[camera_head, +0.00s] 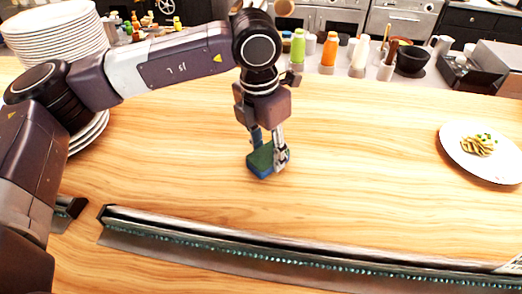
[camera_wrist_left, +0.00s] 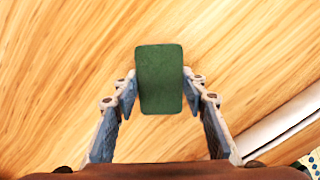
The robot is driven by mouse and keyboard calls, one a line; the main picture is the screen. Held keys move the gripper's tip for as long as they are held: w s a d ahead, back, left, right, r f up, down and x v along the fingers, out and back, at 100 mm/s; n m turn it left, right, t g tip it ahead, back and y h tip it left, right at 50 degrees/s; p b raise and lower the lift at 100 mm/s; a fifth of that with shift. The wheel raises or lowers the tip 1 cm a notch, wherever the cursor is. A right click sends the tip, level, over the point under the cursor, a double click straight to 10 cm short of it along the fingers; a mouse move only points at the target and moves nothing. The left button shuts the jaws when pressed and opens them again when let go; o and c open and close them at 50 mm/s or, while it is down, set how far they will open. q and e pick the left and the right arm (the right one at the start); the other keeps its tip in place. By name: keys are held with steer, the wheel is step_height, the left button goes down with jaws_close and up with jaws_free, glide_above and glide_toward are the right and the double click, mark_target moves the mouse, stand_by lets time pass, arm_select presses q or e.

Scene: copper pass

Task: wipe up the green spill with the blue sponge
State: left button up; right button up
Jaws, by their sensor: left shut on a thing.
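My left gripper (camera_head: 268,150) is over the middle of the wooden counter and shut on the blue sponge (camera_head: 259,168). The sponge has a dark green top and blue sides, and it sits at or just above the wood; I cannot tell which. In the left wrist view the sponge's green face (camera_wrist_left: 160,80) shows between the two fingers of the left gripper (camera_wrist_left: 159,95). No green spill shows on the wood in either view; the area under the sponge is hidden. My right gripper is not in view.
The wooden counter (camera_head: 370,170) is mostly clear. A plate of pasta (camera_head: 455,160) stands at the right. Stacked white plates (camera_head: 52,38) stand at the back left, with bottles (camera_head: 329,50) along the back. A long metal rail (camera_head: 280,248) runs along the front.

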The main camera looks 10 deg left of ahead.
arm_select(q)
steer(key=shift+d+r+b, duration=0.1)
steer(key=shift+d+b, duration=0.3)
steer(key=shift+d, duration=1.35)
steer(key=shift+b, duration=0.4)
steer(key=shift+w+a+b, duration=0.1)
steer(key=shift+a+b, duration=0.45)
steer(key=shift+a, duration=0.2)
steer(key=shift+a+b, duration=0.3)
steer(key=shift+a, duration=0.85)
steer(key=shift+a+f+b, duration=0.25)
steer(key=shift+a+b, duration=0.05)
steer(key=shift+a, duration=0.15)
steer(key=shift+a+b, duration=0.45)
steer(key=shift+a, duration=0.9)
steer(key=shift+r, duration=0.1)
